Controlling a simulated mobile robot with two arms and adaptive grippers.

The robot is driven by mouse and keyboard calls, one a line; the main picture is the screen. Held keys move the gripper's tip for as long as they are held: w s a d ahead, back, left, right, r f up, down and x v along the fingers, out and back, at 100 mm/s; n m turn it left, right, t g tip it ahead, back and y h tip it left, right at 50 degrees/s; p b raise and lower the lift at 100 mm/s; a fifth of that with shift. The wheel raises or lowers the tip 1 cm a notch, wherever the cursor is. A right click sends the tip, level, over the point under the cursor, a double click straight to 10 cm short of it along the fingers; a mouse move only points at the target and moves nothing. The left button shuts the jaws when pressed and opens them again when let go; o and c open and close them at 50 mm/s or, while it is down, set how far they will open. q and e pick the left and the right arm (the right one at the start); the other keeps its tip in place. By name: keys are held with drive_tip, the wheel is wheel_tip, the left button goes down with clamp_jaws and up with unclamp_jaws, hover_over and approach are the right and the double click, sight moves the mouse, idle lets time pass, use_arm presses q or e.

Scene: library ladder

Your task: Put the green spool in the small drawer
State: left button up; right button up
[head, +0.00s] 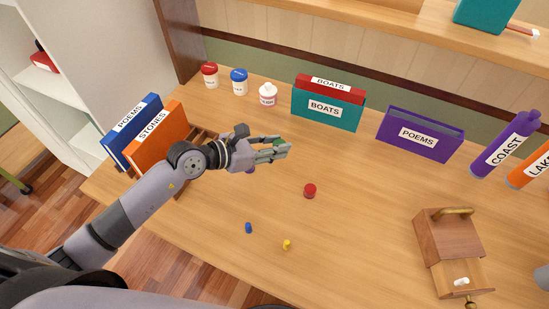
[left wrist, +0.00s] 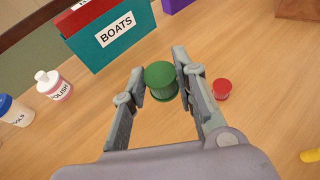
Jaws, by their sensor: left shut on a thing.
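My left gripper (head: 272,149) is shut on the green spool (head: 279,142) above the table, in front of the teal BOATS box. In the left wrist view the green spool (left wrist: 160,78) sits between the two fingertips of the gripper (left wrist: 163,83). The small drawer (head: 478,279) belongs to a wooden box (head: 448,238) with a brass handle on top, at the right front. The drawer is pulled out toward the front, and a small white thing (head: 461,281) lies in it. The gripper is well left of and behind the drawer.
The teal BOATS box (head: 326,107), purple POEMS box (head: 420,135) and several jars line the back. The table's middle right is clear.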

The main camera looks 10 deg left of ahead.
use_arm(q)
wheel_tip(320, 180, up, 8)
drive_tip(key=shift+f, duration=0.15)
drive_tip(key=s+a+r+m+g+h, duration=0.1)
drive_tip(key=s+a+r, duration=0.1)
drive_tip(key=s+a, duration=0.5)
drive_tip(key=s, duration=0.3)
drive_tip(key=shift+s+a+m+g, duration=0.25)
drive_tip(key=shift+m+g, duration=0.05)
drive_tip(key=shift+g, duration=0.1)
drive_tip(key=shift+w+d, duration=0.1)
